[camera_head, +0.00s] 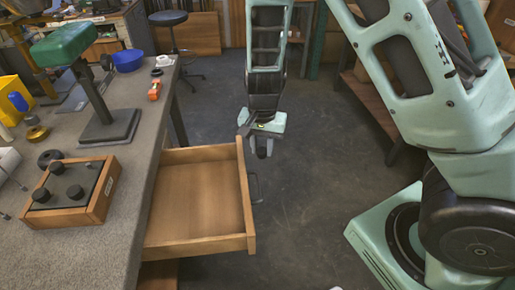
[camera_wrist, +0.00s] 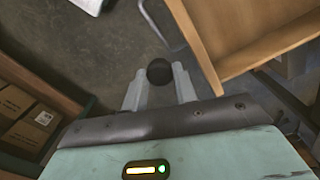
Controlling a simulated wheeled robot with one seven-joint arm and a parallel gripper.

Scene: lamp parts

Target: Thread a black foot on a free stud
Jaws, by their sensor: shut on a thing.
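My gripper (camera_head: 262,150) hangs over the floor, right of the open drawer and away from the bench. In the wrist view, its two fingers (camera_wrist: 159,88) are shut on a round black foot (camera_wrist: 159,71). Several black feet (camera_head: 75,192) stand in a wooden tray (camera_head: 102,204) on the bench. A pale part (camera_head: 8,162) with thin metal rods, perhaps studs, is cut off by the left picture edge. I cannot tell whether any rod is free.
The wooden drawer (camera_head: 195,200) stands open and empty between bench and gripper; its edge also shows in the wrist view (camera_wrist: 240,40). Open floor lies below my gripper.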

